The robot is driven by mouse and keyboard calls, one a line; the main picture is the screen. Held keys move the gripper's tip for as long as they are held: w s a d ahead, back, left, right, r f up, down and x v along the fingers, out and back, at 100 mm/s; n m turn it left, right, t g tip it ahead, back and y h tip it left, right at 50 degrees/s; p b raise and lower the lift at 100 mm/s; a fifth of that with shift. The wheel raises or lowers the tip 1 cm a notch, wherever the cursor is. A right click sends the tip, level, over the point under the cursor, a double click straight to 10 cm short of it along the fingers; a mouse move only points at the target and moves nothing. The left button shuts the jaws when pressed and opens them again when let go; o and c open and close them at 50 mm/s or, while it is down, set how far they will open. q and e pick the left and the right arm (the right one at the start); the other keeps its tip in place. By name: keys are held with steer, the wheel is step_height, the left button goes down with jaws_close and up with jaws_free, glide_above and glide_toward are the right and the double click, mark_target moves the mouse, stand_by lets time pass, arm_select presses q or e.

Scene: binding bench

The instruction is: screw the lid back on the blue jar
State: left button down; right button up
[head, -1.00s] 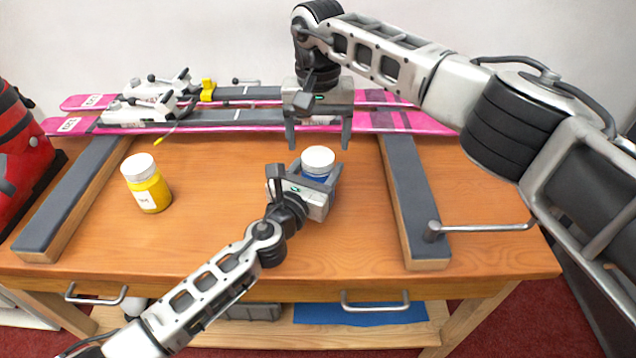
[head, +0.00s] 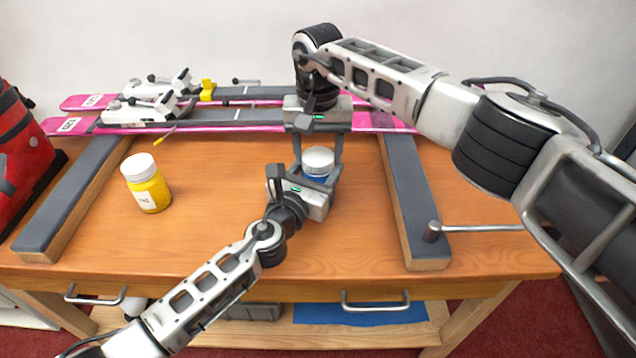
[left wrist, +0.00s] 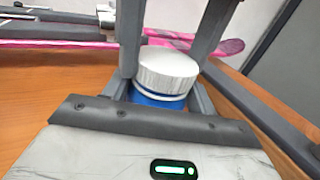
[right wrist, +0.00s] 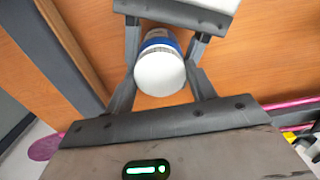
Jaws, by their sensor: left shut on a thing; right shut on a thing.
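The blue jar (head: 313,181) stands on the bench with a white lid (head: 319,160) on top. It also shows in the left wrist view (left wrist: 157,100), where a thin light band shows below the lid. My left gripper (head: 316,178) is shut on the jar's blue body from the front. My right gripper (head: 320,163) reaches down from above and is shut on the white lid. In the right wrist view the lid (right wrist: 160,72) sits between my right fingers. I cannot tell how far the lid is threaded.
A yellow jar (head: 147,184) with a white lid stands at the left of the bench. Pink skis (head: 250,127) with bindings lie along the back. Padded supports (head: 410,195) flank the work area; a metal bar (head: 480,228) juts from the right one.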

steer(key=m, duration=0.4)
steer(key=shift+m, duration=0.4)
steer(key=m, duration=1.9)
steer(key=shift+m, duration=0.3)
steer(key=m, duration=0.8)
